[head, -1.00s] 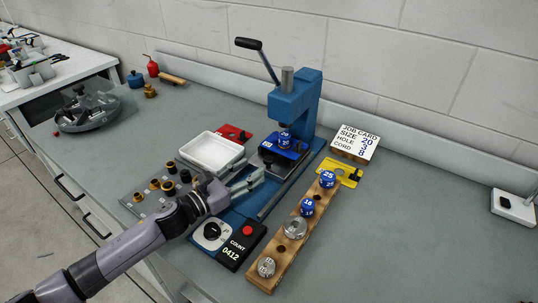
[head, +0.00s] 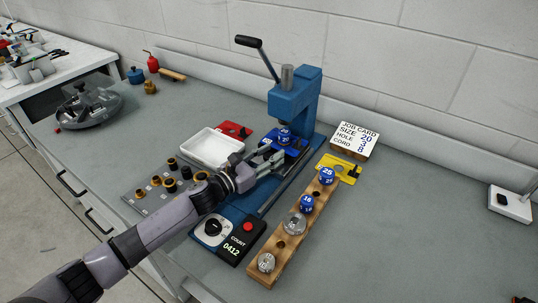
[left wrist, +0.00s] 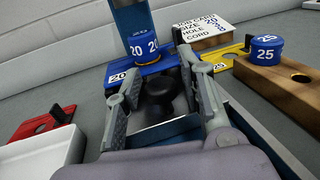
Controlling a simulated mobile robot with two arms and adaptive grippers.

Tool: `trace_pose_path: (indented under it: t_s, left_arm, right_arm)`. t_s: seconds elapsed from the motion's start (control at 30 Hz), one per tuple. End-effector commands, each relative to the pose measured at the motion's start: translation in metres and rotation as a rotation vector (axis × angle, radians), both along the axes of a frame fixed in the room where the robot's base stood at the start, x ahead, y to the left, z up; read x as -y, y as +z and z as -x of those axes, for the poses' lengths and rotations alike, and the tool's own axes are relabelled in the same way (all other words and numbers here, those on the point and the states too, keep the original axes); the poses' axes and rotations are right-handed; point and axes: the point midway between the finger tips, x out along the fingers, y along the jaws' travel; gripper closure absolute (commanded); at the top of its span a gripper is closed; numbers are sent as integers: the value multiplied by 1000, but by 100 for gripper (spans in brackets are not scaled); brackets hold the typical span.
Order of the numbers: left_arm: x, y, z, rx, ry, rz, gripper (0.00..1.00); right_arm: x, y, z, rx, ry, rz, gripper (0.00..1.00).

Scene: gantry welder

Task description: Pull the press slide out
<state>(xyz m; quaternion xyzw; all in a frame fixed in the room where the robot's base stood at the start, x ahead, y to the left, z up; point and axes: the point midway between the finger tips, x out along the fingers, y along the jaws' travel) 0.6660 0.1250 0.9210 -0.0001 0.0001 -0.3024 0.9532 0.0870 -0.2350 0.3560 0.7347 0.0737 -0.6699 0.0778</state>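The blue press (head: 298,98) stands on the bench with its lever raised at the back left. The press slide (left wrist: 165,132) is a metal plate with a round black knob (left wrist: 160,92), at the foot of the press. A blue 20 die (head: 284,136) and a blue 20 plate (left wrist: 122,76) sit just behind the knob. My left gripper (head: 270,160) is over the slide's front; it also shows in the left wrist view (left wrist: 160,72), fingers apart on either side of the knob. I cannot tell whether they touch it. My right gripper is not in view.
A white tray (head: 210,149) and red plate (head: 234,130) lie left of the press. A wooden die rack (head: 283,244), yellow plate (head: 338,167) and job card (head: 354,140) stand to the right. The control box (head: 230,238) is in front.

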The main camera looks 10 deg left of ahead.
Motion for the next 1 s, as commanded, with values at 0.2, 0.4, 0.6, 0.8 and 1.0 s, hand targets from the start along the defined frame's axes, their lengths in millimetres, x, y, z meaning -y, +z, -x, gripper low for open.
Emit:
trace_pose_path:
  t_s: [0.2,0.4,0.6,0.8,1.0]
  left_arm:
    - [0,0,0,0,0,0,81]
    - [0,0,0,0,0,0,94]
    - [0,0,0,0,0,0,100]
    - [0,0,0,0,0,0,100]
    - [-1,-1,2,-1,1,-1,100]
  right_arm:
    - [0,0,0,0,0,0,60]
    - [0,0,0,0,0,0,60]
    - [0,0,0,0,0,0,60]
    - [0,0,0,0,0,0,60]
    - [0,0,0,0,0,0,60]
